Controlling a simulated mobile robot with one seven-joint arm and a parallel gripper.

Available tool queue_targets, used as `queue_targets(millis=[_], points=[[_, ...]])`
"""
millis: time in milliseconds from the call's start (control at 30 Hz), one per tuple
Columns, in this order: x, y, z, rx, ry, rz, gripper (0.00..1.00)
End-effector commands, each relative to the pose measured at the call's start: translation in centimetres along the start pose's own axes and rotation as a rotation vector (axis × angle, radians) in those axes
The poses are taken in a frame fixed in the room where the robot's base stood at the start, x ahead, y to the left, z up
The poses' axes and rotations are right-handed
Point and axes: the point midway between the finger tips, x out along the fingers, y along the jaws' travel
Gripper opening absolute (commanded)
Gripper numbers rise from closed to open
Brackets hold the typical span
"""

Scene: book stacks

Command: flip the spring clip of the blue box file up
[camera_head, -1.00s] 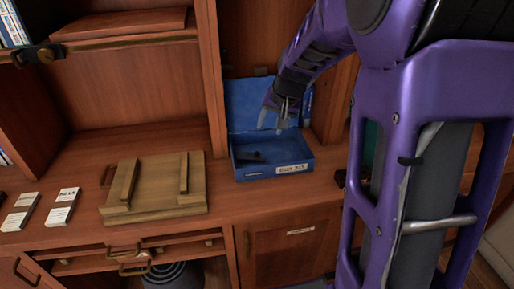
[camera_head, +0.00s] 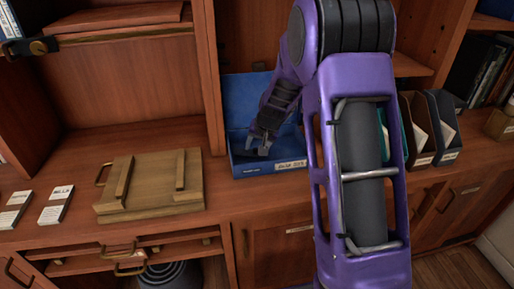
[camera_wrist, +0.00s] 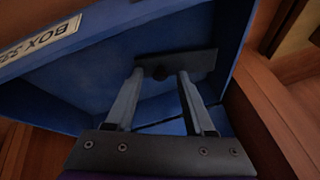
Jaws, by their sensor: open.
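The blue box file (camera_head: 256,169) stands on the wooden counter with its lid (camera_head: 241,98) raised at the back and a white label on its front. My gripper (camera_head: 262,150) reaches down into the box. In the head view my gripper largely hides the clip.
A wooden board with two battens (camera_head: 150,187) lies left of the box, with white label cards (camera_head: 56,206) further left. Upright magazine files (camera_head: 443,128) stand to the right. A cabinet upright (camera_head: 212,80) rises beside the box's left side.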

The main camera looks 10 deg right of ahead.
Motion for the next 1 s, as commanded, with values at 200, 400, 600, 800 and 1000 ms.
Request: queue_targets(millis=[200, 400, 600, 800, 1000], points=[[0.03, -0.01, 0.0, 0.0, 0.0, 0.0, 0.54], [0.01, -0.01, 0.0, 0.0, 0.0, 0.0, 0.2], [0.01, 0.0, 0.0, 0.0, 0.0, 0.0, 0.0], [0.0, 0.0, 0.01, 0.0, 0.0, 0.0, 0.0], [0.0, 0.0, 0.01, 0.0, 0.0, 0.0, 0.0]])
